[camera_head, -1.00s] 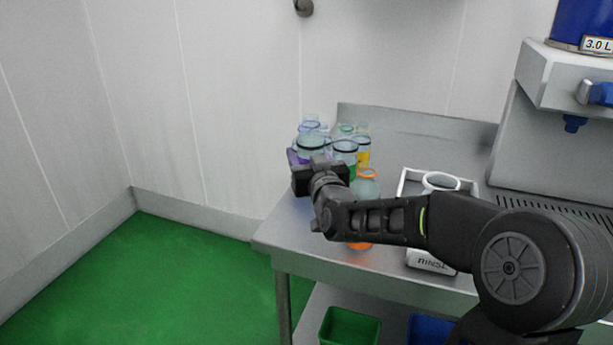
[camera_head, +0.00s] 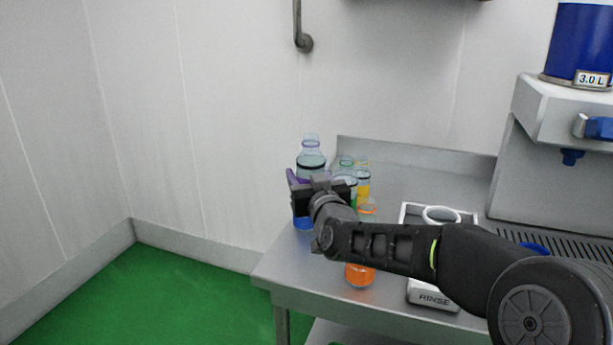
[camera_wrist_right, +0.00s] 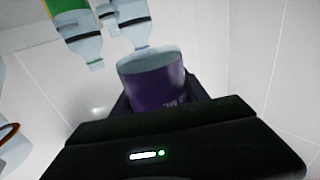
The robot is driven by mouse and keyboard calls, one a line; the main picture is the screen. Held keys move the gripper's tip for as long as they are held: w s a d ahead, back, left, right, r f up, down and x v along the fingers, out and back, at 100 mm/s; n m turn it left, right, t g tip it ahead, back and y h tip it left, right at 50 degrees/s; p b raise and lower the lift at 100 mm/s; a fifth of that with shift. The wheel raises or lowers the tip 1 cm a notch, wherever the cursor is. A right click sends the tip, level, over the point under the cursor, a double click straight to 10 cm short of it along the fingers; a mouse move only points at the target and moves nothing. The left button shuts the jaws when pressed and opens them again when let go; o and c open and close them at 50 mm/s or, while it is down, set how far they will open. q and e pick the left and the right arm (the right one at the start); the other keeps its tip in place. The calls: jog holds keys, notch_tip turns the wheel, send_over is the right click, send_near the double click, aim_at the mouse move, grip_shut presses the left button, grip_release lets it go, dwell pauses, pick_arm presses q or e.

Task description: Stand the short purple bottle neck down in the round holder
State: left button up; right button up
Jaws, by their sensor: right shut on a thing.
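My right gripper (camera_head: 318,192) is shut on the short purple bottle, at the left end of the steel table. In the head view only a purple edge (camera_head: 293,178) of the bottle shows beside the jaws. In the right wrist view the purple bottle (camera_wrist_right: 155,88) sits between the dark fingers, with a pale grey end and part of a printed label; its neck cannot be made out. A round white-rimmed opening (camera_head: 441,214), perhaps the round holder, sits at the white RINSE unit (camera_head: 433,298), to the right of the gripper and partly behind my forearm. My left gripper is out of view.
Several bottles crowd around the gripper: a clear one with a purple neck ring (camera_head: 311,158), a yellow one (camera_head: 363,186) and an orange one (camera_head: 360,274). A dispenser (camera_head: 562,105) stands at the right. The table front left of the orange bottle is clear (camera_head: 290,270).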

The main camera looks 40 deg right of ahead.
notch_tip(320, 180, up, 13)
jog(key=p, duration=0.9)
jog(key=s+a+r+p, duration=0.4)
jog(key=s+a+p, duration=0.2)
jog(key=s, duration=0.5)
jog(key=shift+a+p, duration=0.35)
jog(key=shift+a, duration=0.9)
jog(key=shift+s, duration=0.1)
